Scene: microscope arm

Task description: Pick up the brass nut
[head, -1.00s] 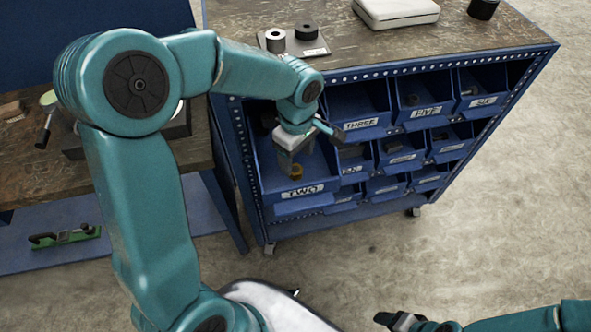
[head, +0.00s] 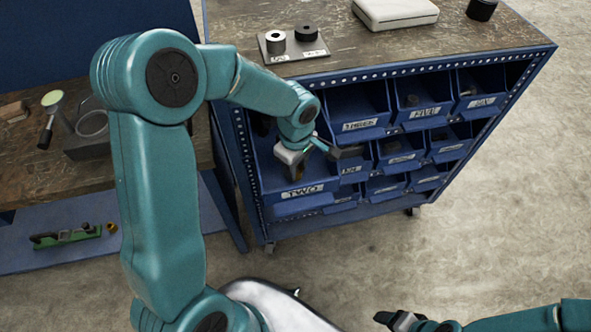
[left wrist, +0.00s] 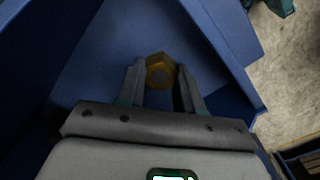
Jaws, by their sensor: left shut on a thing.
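The brass nut (left wrist: 160,71) is a hexagonal, gold-coloured piece between the fingertips of my left gripper (left wrist: 160,84) in the left wrist view. The gripper is shut on it, one finger at each side. Both are inside the blue bin labelled TWO (head: 298,203). In the head view my left gripper (head: 297,168) reaches down into this bin and mostly hides the nut. I cannot tell whether the nut touches the bin floor. My right gripper (head: 400,320) is at the bottom edge of the head view, away from the rack; its jaw state is unclear.
Bins labelled THREE (head: 360,125), FIVE and SIX and several smaller bins sit beside bin TWO in the blue rack. The rack top carries a plate (head: 290,55) with two cylinders and a white case (head: 396,13). A wooden bench (head: 30,190) stands left. The floor at right is clear.

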